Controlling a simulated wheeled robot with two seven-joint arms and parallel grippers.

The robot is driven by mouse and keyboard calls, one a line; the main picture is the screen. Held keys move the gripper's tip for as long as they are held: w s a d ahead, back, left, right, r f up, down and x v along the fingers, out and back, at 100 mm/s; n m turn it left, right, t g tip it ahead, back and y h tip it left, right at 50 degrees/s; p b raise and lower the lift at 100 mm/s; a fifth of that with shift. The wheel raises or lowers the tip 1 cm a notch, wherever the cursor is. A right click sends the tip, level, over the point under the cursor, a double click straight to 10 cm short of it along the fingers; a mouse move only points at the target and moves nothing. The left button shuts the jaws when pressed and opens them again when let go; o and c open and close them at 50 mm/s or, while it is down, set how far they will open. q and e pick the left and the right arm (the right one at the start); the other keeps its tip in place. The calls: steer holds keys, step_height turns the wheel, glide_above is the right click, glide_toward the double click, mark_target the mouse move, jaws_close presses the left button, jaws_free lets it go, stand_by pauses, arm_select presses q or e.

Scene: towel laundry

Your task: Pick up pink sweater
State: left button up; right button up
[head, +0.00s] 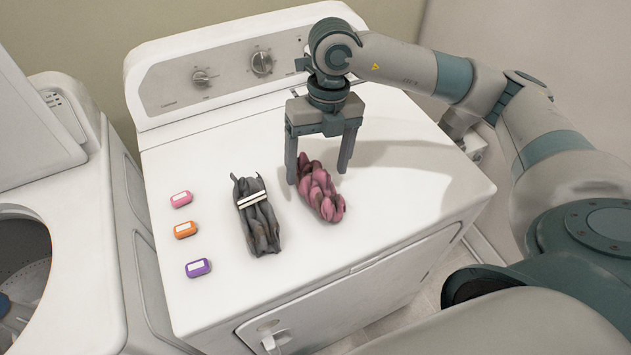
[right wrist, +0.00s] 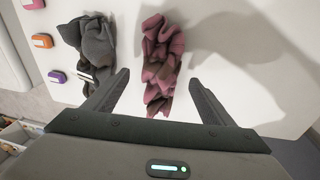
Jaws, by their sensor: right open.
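The pink sweater (head: 322,194) lies crumpled in a long bundle on the white dryer top. My right gripper (head: 318,178) is open above it, pointing down, with one finger on each side of the sweater's far end in the head view. In the right wrist view the sweater (right wrist: 162,62) lies between and beyond the two open fingers (right wrist: 158,84). The fingers hold nothing; I cannot tell their exact height over the dryer top. My left gripper is not in view.
A dark grey garment (head: 262,228) with white stripes lies left of the sweater. Pink (head: 181,199), orange (head: 185,230) and purple (head: 198,268) labelled boxes line the left side of the dryer (head: 400,210). An open washer (head: 85,270) stands left. The dryer's right side is clear.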

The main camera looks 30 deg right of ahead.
mark_target(318, 171)
step_height(318, 171, down, 3)
steer(key=shift+s+a+p, duration=0.1)
steer(key=shift+a+p, duration=0.05)
steer(key=shift+p, duration=0.65)
steer(key=shift+f, duration=0.55)
steer(key=shift+a+f, duration=0.1)
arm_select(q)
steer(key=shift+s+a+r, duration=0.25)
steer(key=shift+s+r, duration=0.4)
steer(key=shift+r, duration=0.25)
